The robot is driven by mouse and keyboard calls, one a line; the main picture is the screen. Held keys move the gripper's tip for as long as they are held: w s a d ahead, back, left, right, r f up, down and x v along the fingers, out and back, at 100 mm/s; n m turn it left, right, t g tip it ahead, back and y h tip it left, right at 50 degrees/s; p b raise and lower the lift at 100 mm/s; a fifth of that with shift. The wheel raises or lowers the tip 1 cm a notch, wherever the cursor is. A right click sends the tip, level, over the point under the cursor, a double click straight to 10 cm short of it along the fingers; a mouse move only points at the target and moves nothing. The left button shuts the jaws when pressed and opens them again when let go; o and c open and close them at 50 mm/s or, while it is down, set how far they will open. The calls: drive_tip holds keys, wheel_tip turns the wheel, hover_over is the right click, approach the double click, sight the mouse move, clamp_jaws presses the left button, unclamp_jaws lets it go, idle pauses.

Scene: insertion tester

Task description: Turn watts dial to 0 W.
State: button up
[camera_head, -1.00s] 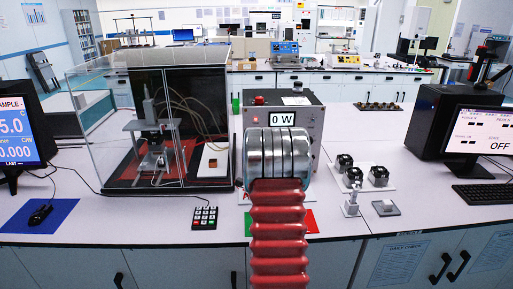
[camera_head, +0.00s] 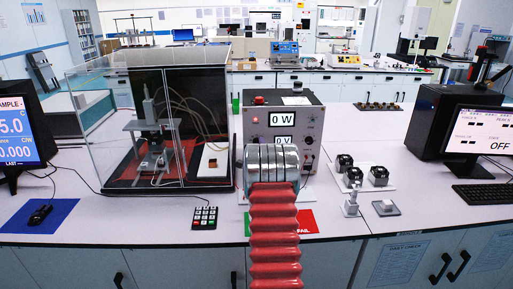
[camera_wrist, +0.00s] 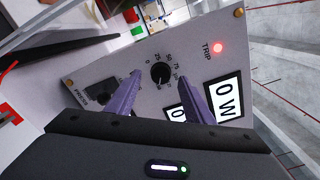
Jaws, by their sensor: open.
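The watts dial (camera_wrist: 160,73) is a round black knob on the grey power box front, ringed by a scale whose marks include 0, 25, 50 and 75. My gripper (camera_wrist: 160,76) is open, with its two purple fingers on either side of the dial in the wrist view. I cannot tell whether they touch it. The knob's pointer is too small to read. The watts display reads 0 W (camera_head: 290,118), and it also shows sideways in the wrist view (camera_wrist: 226,100). In the head view my arm hides the dial and fingers.
The red TRIP lamp (camera_wrist: 217,48) is lit on the same panel. A black power switch (camera_wrist: 101,94) is left of the dial. A clear-walled test enclosure (camera_head: 150,110) stands left of the power box (camera_head: 316,100). A keypad (camera_head: 204,217) and small parts (camera_head: 378,176) lie on the bench.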

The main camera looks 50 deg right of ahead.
drive_tip(key=shift+x, duration=1.1)
drive_tip(key=shift+c, duration=0.6)
drive_tip(key=c, duration=0.9)
drive_tip(key=shift+a, duration=0.25)
drive_tip(key=shift+c, duration=0.2)
drive_tip(key=shift+d, duration=0.1)
